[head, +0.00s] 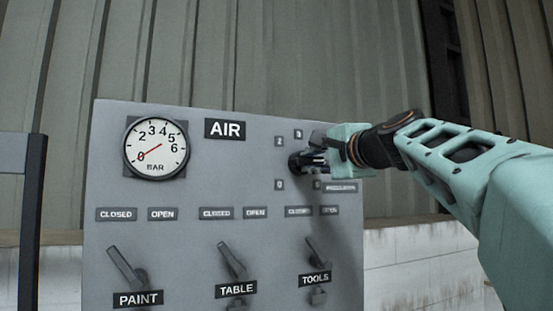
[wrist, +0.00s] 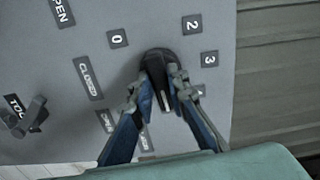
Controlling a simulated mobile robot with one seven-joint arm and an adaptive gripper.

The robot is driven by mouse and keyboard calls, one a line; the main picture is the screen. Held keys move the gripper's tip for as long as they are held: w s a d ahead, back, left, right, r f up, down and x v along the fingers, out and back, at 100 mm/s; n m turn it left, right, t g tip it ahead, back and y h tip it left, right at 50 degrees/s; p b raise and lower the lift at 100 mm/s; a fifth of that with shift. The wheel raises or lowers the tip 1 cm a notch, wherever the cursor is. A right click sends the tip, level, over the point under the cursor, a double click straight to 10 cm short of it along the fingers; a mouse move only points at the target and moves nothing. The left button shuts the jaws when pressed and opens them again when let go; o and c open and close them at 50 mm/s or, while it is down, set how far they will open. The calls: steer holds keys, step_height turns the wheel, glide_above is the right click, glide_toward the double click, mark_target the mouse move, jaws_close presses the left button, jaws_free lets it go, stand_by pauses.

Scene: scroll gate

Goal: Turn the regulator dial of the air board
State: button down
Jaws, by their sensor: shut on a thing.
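The grey air board (head: 240,190) stands in front of me in the head view, with the "AIR" label at its top. The black regulator dial (head: 296,163) is on its upper right, partly hidden by my gripper (head: 312,160). In the wrist view the dial (wrist: 158,62) has a pale line on it and number plates around it, among them 0, 2 and 3. My gripper (wrist: 160,92) is shut on the dial, one finger on each side. The round gauge (head: 156,148) at the upper left has its red needle near 0.
Below are three valve levers, PAINT (head: 126,266), TABLE (head: 232,260) and TOOLS (head: 318,252), all slanted toward the upper left. CLOSED and OPEN plates sit above them. A dark post (head: 32,215) stands left of the board. A corrugated wall (head: 280,60) is behind.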

steer(key=shift+m, duration=0.5)
steer(key=c, duration=1.9)
jaws_free()
steer(key=shift+r, duration=0.15)
